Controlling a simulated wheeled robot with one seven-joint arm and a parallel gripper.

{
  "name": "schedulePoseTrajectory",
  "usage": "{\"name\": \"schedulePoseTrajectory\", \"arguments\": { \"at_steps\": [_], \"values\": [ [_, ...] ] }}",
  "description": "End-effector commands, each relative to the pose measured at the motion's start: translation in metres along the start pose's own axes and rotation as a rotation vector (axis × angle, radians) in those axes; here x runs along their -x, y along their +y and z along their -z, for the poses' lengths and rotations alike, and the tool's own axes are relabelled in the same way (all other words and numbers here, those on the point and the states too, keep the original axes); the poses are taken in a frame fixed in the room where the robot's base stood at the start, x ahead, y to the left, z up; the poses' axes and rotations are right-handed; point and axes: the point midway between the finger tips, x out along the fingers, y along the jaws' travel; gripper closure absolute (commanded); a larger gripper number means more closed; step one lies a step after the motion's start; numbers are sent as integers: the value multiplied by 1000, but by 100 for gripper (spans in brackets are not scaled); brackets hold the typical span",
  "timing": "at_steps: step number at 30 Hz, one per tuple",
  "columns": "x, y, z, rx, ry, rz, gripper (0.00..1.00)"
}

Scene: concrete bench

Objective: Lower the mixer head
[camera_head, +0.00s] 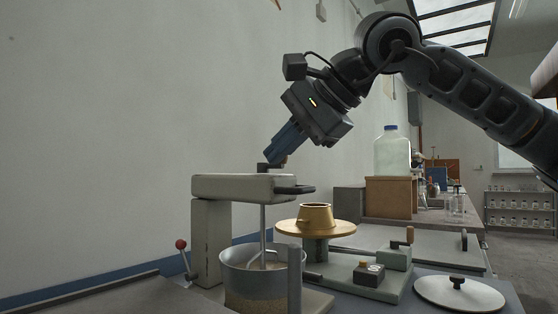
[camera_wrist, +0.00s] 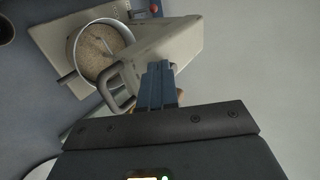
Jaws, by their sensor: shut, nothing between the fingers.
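The mixer head (camera_head: 235,187) is a pale beige box on an upright post (camera_head: 212,240). It lies level in the body camera view, and its shaft and beater (camera_head: 263,240) reach down into a grey metal bowl (camera_head: 262,268) with a grainy tan filling. A dark handle (camera_head: 294,190) sticks out at the head's front end. My gripper (camera_head: 272,160) is shut and empty, tilted down, just above the front part of the head. In the wrist view the blue fingers (camera_wrist: 158,70) overlap the head's end (camera_wrist: 170,50) beside its loop handle (camera_wrist: 116,88); I cannot tell whether they touch.
A red-knobbed lever (camera_head: 181,245) stands left of the post. A brass pot (camera_head: 316,216) on a round stand is right of the bowl. Behind are a wooden block (camera_head: 390,197) with a large jar (camera_head: 392,153). A round lid (camera_head: 459,293) lies at the front right.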

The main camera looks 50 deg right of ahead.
Motion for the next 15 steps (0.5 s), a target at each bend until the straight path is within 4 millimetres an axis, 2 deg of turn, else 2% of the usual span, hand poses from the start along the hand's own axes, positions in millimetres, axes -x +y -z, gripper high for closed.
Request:
{"name": "schedulePoseTrajectory", "arguments": {
  "at_steps": [3,15],
  "values": [
    [-8,9,0,1,0,-1,100],
    [-13,14,0,1,-1,-3,100]
  ]
}}
